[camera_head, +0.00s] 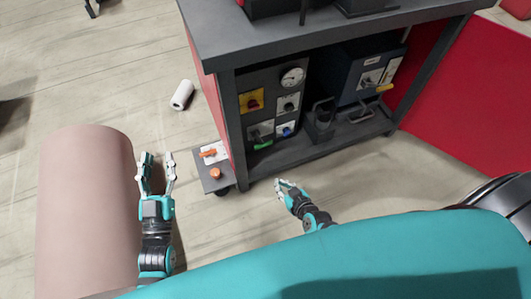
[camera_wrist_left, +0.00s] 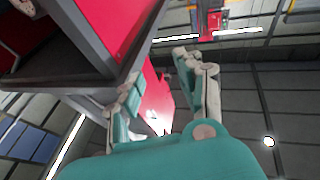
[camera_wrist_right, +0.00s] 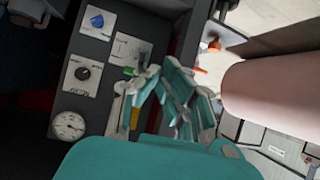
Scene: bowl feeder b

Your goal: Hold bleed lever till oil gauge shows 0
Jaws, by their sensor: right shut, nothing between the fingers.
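A round white oil gauge (camera_head: 292,76) sits at the top of a grey panel on the bench's lower shelf; it also shows in the right wrist view (camera_wrist_right: 70,125). Its reading is too small to tell. A green lever handle (camera_head: 263,145) is at the panel's bottom left, partly seen in the right wrist view (camera_wrist_right: 129,71). I cannot tell which lever is the bleed lever. My right gripper (camera_head: 281,183) is shut and empty, in front of the shelf and apart from the panel. My left gripper (camera_head: 157,162) is open and empty, left of the bench.
A small side plate with an orange lever (camera_head: 208,153) and orange knob (camera_head: 215,174) juts from the bench's left. A blue box (camera_head: 352,75) with a yellow lever (camera_head: 385,88) stands right of the panel. A large pinkish cylinder (camera_head: 82,210) is close beside my left gripper.

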